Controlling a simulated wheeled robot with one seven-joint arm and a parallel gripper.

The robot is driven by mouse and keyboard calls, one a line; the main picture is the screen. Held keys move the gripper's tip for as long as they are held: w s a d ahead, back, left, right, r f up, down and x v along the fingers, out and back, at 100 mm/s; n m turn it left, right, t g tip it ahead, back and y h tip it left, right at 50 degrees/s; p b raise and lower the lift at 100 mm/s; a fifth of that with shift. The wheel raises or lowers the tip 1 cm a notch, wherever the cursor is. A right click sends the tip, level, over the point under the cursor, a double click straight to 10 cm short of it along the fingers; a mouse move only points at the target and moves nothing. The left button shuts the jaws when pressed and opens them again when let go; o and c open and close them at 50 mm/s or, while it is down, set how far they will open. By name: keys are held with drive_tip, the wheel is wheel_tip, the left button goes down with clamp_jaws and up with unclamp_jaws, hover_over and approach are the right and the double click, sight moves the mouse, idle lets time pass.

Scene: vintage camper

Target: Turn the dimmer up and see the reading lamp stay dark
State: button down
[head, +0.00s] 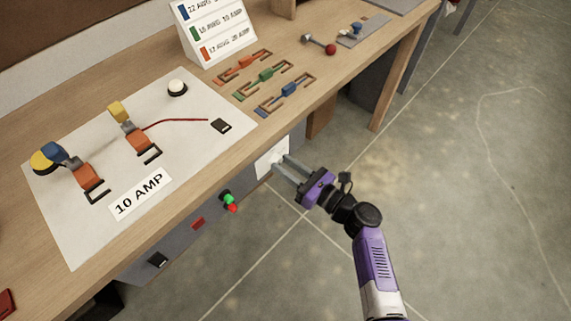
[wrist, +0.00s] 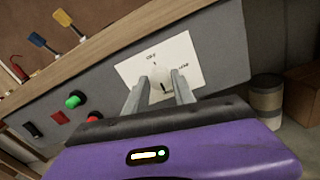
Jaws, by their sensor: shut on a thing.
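The dimmer is a pale round knob (wrist: 161,86) on a white plate (wrist: 185,54) fixed to the grey front panel under the bench. The plate has small printing, one word seemingly "OFF". A dark pointer mark shows on the knob. My gripper (wrist: 158,95) is shut on the knob, one finger on each side. In the head view my gripper (head: 279,165) reaches the plate (head: 272,158) from the right, and the knob is hidden there. A white dome (head: 177,87) on the bench board looks unlit; I cannot tell whether it is the reading lamp.
The board (head: 75,235) labelled "10 AMP" holds orange, blue and yellow connectors and a red wire. Green and red buttons (head: 229,201) and a red switch (head: 197,223) sit left of the plate. Several coloured fuse links (head: 265,73) lie behind. Floor at right is clear.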

drive_tip(key=shift+f, duration=0.15)
drive_tip(key=c, duration=1.1)
unclamp_jaws()
drive_tip(key=shift+o, duration=0.2)
drive_tip(key=v, duration=0.8)
